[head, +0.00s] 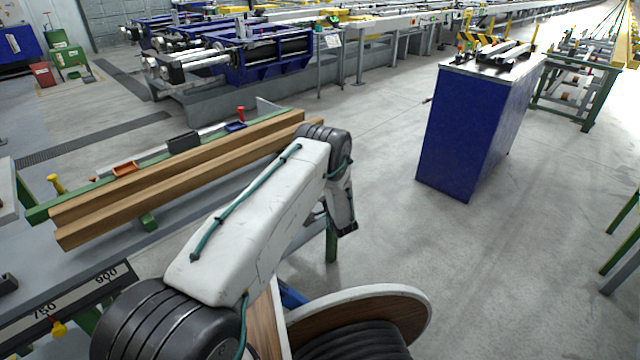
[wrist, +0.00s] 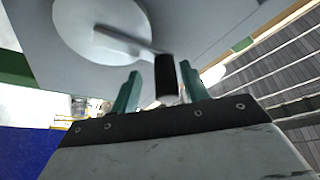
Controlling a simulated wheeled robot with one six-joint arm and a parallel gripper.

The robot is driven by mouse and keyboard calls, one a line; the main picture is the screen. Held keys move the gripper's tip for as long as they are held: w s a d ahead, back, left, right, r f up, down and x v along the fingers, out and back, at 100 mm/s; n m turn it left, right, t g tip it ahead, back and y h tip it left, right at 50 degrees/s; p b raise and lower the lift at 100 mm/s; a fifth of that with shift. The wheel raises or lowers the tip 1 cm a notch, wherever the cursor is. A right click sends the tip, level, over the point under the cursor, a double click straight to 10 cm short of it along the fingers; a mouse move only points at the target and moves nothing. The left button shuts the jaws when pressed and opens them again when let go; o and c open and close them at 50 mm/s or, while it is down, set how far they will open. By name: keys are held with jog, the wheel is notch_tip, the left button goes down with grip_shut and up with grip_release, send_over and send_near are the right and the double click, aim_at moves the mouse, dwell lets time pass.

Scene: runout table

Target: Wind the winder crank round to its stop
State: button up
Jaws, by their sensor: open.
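The winder crank (wrist: 127,40) shows in the wrist view as a light grey arm on a round pale hub (wrist: 88,28), fixed to a flat grey plate. A black grip (wrist: 166,78) sticks out from the arm's end toward my gripper. My gripper (wrist: 159,70) has its two teal fingers apart, one on each side of the black grip in the picture. I cannot tell whether either finger touches it. In the head view the crank and fingers cannot be made out; my arm covers much of the middle.
A cable reel (head: 424,308) with black cable stands at the bottom, close to my arm. Timber beams (head: 180,190) lie along the table at left, near a scale (head: 70,305) marked 750 and 900. A blue cabinet (head: 458,135) stands at right, with clear floor around it.

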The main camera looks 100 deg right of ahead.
jog(key=v, duration=0.7)
jog(key=shift+a, duration=0.35)
jog(key=shift+f, duration=0.1)
